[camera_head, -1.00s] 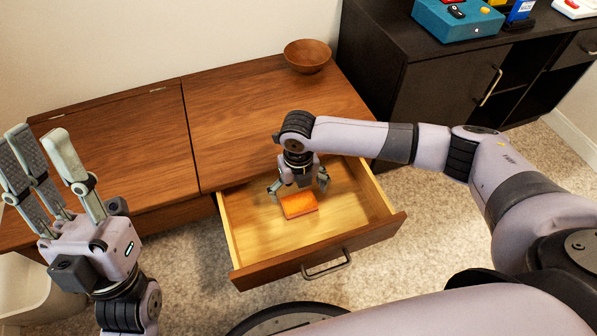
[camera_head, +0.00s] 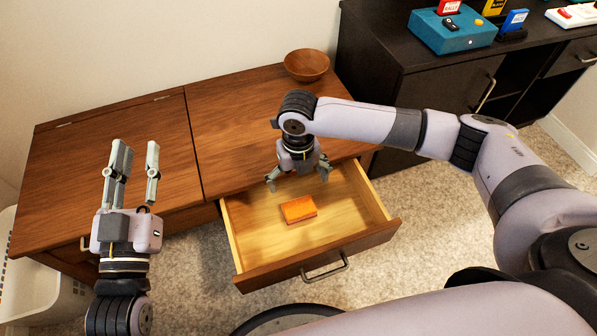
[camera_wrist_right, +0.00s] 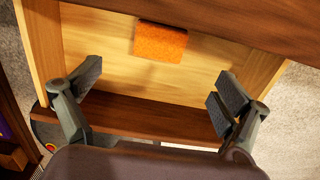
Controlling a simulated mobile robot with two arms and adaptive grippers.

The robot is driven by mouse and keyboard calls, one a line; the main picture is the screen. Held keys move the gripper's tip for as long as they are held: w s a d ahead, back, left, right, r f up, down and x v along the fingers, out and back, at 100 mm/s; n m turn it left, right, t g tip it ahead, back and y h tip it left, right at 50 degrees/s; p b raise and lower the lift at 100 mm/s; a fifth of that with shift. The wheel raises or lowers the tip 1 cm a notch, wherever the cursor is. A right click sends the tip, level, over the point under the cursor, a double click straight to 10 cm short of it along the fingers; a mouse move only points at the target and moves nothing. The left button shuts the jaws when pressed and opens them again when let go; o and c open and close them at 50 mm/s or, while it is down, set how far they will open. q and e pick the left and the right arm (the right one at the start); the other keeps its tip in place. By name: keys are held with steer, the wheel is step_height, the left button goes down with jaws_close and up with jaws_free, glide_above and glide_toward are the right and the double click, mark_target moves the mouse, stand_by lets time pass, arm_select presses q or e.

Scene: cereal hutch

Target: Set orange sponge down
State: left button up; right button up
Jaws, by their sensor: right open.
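The orange sponge (camera_head: 298,209) lies flat on the floor of the open drawer (camera_head: 255,255), near its middle. It also shows in the right wrist view (camera_wrist_right: 160,42), apart from the fingers. My right gripper (camera_head: 298,180) is open and empty above the back part of the drawer, behind the sponge; in the right wrist view its spread fingers (camera_wrist_right: 152,98) have nothing between them. My left gripper (camera_head: 135,165) is at the left in front of the wooden cabinet, fingers pointing up and spread apart, with nothing between them.
The wooden cabinet top (camera_head: 130,150) is bare on the left. A wooden bowl (camera_head: 306,66) stands at its back right. A dark cabinet (camera_head: 440,85) on the right carries a teal box (camera_head: 452,32) and other items. A white basket (camera_head: 40,290) stands at the lower left.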

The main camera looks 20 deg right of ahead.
steer(key=s+a+m+t+y, duration=0.1)
steer(key=s+a+m+y, duration=0.2)
steer(key=a, duration=0.8)
steer(key=a+r+m+t+y, duration=0.5)
steer(key=a+r+m+y, duration=0.3)
steer(key=a+r+m, duration=0.15)
steer(key=d+r+m+t+h, duration=0.3)
steer(key=d+r+m+t, duration=0.4)
steer(key=d+m, duration=0.3)
steer(key=s+d+r+m+t+h, duration=0.1)
steer(key=d+r+m+t+h, duration=0.2)
steer(key=d+r+m+t, duration=0.4)
steer(key=d+r+m, duration=0.1)
steer(key=d+m, duration=0.2)
steer(key=m, duration=0.1)
steer(key=shift+s, duration=0.15)
steer(key=shift+a+f, duration=0.1)
